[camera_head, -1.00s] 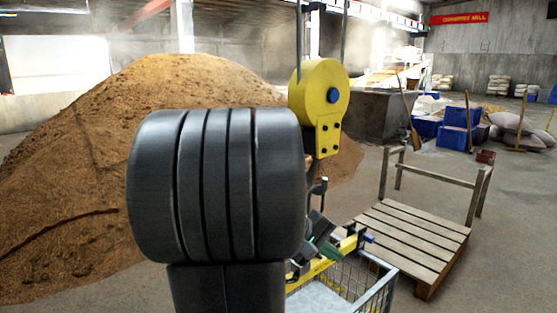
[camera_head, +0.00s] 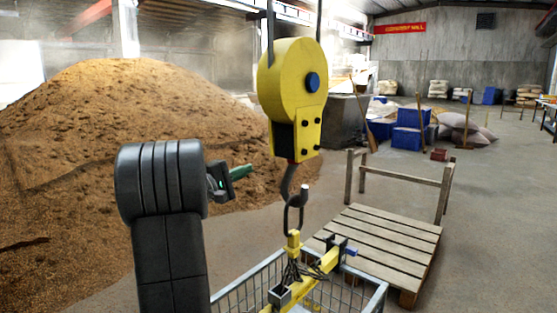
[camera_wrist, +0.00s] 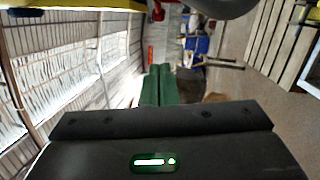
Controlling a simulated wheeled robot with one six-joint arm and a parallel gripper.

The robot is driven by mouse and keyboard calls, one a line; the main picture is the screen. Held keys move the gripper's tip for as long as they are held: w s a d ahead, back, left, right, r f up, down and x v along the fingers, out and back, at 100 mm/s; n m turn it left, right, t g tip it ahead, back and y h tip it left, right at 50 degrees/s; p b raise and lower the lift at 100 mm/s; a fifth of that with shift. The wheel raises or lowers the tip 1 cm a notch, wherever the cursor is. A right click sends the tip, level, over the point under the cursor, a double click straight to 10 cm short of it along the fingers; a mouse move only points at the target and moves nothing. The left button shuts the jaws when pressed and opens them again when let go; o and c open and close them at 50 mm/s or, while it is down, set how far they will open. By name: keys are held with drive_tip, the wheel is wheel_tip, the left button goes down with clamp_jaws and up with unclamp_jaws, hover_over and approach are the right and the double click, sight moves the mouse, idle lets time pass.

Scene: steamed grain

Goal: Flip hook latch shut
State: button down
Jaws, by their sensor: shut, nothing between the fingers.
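A yellow hook block (camera_head: 288,85) hangs from above at the picture's middle. Its dark hook (camera_head: 287,184) hangs below it, with a dark link (camera_head: 293,218) at the hook's bottom. The latch is too small to tell apart from the hook, and I cannot tell its state. My gripper (camera_head: 243,172) is left of the hook, at about hook height in the picture and visibly apart from it. Its green fingers also show in the wrist view (camera_wrist: 158,86), closed together with nothing between them. A dark rounded part crosses the top of the wrist view; I cannot identify it.
A yellow lifting beam (camera_head: 328,262) with dark slings hangs under the link, over a wire cage (camera_head: 376,300). A wooden pallet (camera_head: 375,245) with a rail stands to the right. A grain heap (camera_head: 90,130) fills the left. Blue crates (camera_head: 408,135) stand farther back.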

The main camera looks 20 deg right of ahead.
drive_tip(key=s+d+b+x, duration=0.1)
drive_tip(key=s+b+x, duration=0.2)
drive_tip(key=x, duration=0.9)
drive_tip(key=shift+w+d+r+b, duration=0.2)
drive_tip(key=shift+d+r+b, duration=0.1)
drive_tip(key=shift+d+b, duration=0.1)
drive_tip(key=shift+g+p, duration=0.3)
